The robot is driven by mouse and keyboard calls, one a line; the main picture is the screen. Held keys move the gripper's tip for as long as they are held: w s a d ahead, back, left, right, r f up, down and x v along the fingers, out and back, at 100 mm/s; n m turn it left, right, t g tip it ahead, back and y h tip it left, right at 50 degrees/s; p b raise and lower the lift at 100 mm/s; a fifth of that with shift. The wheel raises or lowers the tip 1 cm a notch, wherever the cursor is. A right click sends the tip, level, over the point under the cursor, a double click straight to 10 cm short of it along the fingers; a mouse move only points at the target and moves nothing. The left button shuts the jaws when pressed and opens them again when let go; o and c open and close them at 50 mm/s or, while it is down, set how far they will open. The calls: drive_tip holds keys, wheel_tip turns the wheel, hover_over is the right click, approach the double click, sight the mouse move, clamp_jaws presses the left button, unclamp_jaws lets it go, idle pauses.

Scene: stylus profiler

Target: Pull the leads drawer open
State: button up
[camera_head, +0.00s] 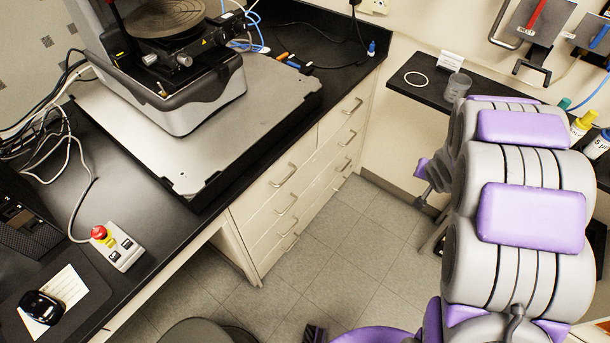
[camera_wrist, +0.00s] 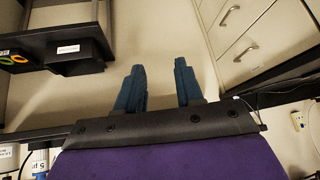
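A cream drawer cabinet (camera_head: 262,238) stands under the dark bench, with two columns of drawers and metal bar handles. All visible drawer fronts look flush and closed. No readable label shows which one is the leads drawer. The handles include an upper left-column handle (camera_head: 284,175) and an upper right-column handle (camera_head: 352,106). In the wrist view, drawer fronts (camera_wrist: 232,32) with two handles are at the upper right. My gripper (camera_wrist: 159,78) has its two blue fingers apart with nothing between them, left of these drawers. In the head view my arm stands right of the cabinet.
The bench (camera_head: 165,207) carries a stylus profiler (camera_head: 195,105) on a grey slab and a control box with a red button (camera_head: 98,232). The tiled floor (camera_head: 345,240) before the drawers looks clear.

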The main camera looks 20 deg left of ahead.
drive_tip(key=w+a+f+y+p, duration=0.1)
drive_tip(key=w+a+f+y, duration=0.25)
drive_tip(key=a+f, duration=0.45)
drive_tip(key=s+a+f+m+g+y+p, duration=0.1)
drive_tip(key=s+a+f+y, duration=0.2)
drive_tip(key=s+a+y, duration=0.45)
drive_tip(key=s+a+f+m+y+p, duration=0.15)
drive_tip(key=a+y, duration=0.25)
drive_tip(key=a, duration=0.6)
drive_tip(key=s+f+b+x, duration=0.1)
drive_tip(key=b+x, duration=0.2)
drive_tip(key=x, duration=1.4)
clamp_jaws()
drive_tip(key=shift+s+f, duration=0.1)
